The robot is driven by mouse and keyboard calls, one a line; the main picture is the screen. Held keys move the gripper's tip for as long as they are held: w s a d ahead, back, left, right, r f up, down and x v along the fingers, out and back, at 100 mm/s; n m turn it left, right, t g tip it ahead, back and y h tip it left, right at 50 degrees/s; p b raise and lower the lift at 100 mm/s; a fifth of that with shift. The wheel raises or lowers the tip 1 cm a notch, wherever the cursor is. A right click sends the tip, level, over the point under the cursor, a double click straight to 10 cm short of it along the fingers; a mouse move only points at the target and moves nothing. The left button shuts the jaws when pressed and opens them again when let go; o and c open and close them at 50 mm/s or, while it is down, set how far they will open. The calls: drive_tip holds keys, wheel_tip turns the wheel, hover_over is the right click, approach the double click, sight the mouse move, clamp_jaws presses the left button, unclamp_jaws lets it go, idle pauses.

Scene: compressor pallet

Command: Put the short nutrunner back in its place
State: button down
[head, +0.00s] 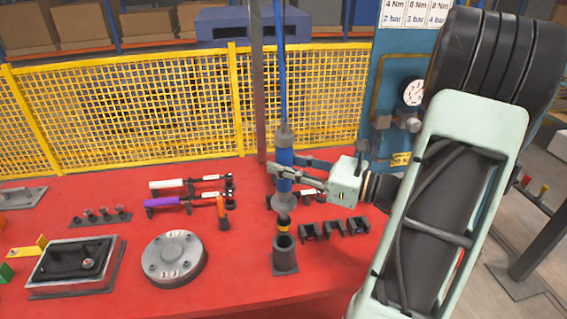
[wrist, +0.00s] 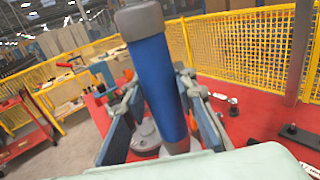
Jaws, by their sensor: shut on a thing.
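The nutrunner (head: 284,158) has a blue body with a grey top and a dark lower end with a yellow band. It stands nearly upright, with a blue hose rising from its top. My gripper (head: 288,176) is shut around the blue body from the right. In the wrist view the blue body (wrist: 158,75) stands between the two fingers of my gripper (wrist: 160,112). A dark round holder (head: 285,256) on a square foot stands on the table below it. The banded tip is at or just above the holder's mouth; I cannot tell whether it is inside.
On the red table (head: 225,285), a grey round flange (head: 174,256) lies left of the holder. A white-handled tool (head: 180,184) and a purple-handled tool (head: 170,202) lie behind it. Dark blocks (head: 335,228) sit right of the holder. A yellow mesh fence (head: 110,110) runs behind.

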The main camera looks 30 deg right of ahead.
drive_tip(key=shift+r, duration=0.15)
drive_tip(key=shift+f+b, duration=1.2)
drive_tip(key=shift+f, duration=0.9)
drive_tip(key=shift+f+b, duration=3.65)
drive_tip(key=shift+f, duration=1.55)
drive_tip(key=c, duration=1.6)
unclamp_jaws()
drive_tip(key=shift+o, duration=0.5)
drive_tip(key=shift+s+f, duration=0.1)
